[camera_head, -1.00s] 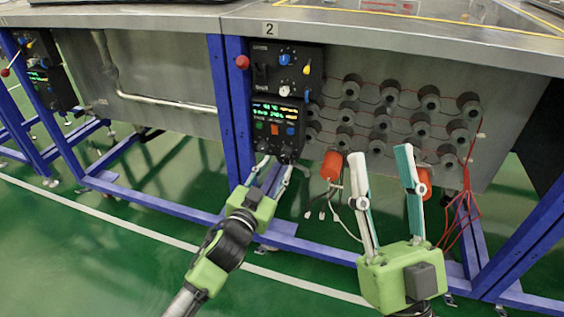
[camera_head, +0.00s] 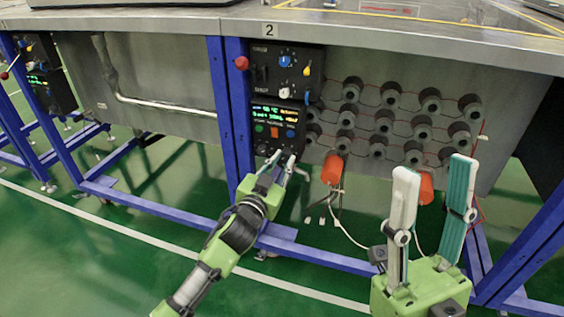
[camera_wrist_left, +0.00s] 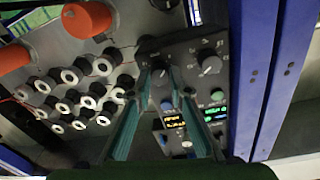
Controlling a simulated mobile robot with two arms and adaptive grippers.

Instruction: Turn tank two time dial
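The tank two control panel (camera_head: 276,122) is black, with a lit display above green, orange and blue buttons. It hangs under the tabletop marked 2 (camera_head: 269,30). The left wrist view shows it upside down, with two dials on its lower part: one dial (camera_wrist_left: 210,65) beside my gripper and one dial (camera_wrist_left: 160,76) between my fingertips. I cannot read their labels. My left gripper (camera_head: 285,155) is at the panel's lower right, its fingers parted around that dial; contact is unclear. My right gripper (camera_head: 433,170) is open and empty, away from the panel.
An upper box (camera_head: 287,72) has blue and yellow knobs. A red button (camera_head: 242,63) sits on the blue post. Orange cylinders (camera_head: 332,168) and several grey round fittings (camera_head: 430,98) with red wires are to the right. A blue rail runs below; green floor is clear in front.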

